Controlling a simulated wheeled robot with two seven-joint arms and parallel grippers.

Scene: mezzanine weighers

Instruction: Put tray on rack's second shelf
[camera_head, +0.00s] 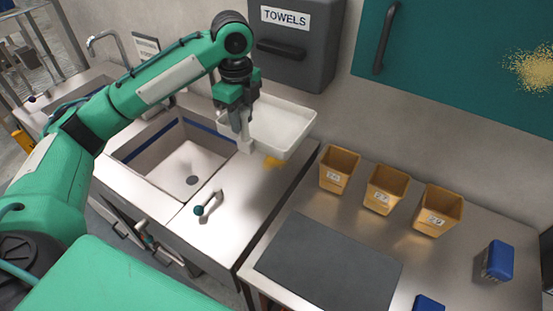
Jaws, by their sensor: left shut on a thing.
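The white tray (281,127) is held up over the counter, just right of the sink. My left gripper (243,136) is shut on the tray at its left edge, near a white block-like part there. The tray looks empty. It seems close to level, though its height above the counter is hard to tell. My right gripper is not in view. I cannot pick out the rack or its second shelf in this view.
A steel sink (188,165) lies left of the tray. Three tan bins (386,188), a dark mat (327,262) and a blue item (497,260) are on the right counter. A grey towel dispenser (293,42) hangs behind the tray. A teal-handled tool (208,203) lies by the sink.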

